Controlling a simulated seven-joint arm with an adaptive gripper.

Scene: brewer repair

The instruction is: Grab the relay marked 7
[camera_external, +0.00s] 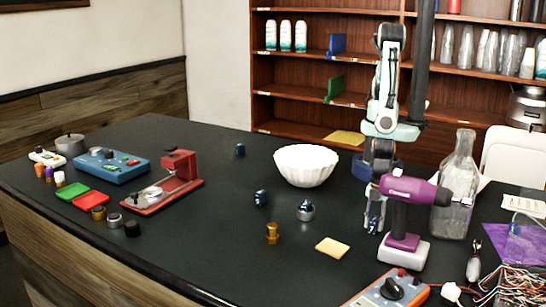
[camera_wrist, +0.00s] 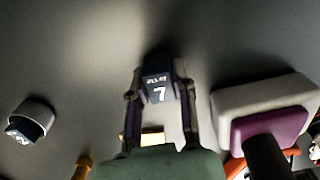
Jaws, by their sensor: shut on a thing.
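The relay marked 7 (camera_wrist: 158,92) is a small dark block with a white 7 on its face. In the wrist view it sits between the two fingers of my gripper (camera_wrist: 159,74), which is shut on it. In the external view my gripper (camera_external: 375,214) points down, low over the black table, just left of the purple drill. The relay shows there only as a small dark piece between the fingers. Whether it touches the table is unclear.
The purple drill (camera_external: 405,213) stands close to the right of my gripper, with a glass bottle (camera_external: 455,190) behind it. A white bowl (camera_external: 306,165) is to the left. Other dark relays (camera_external: 261,198) and a grey-based one (camera_external: 305,211) stand nearby. An orange multimeter (camera_external: 388,290) lies in front.

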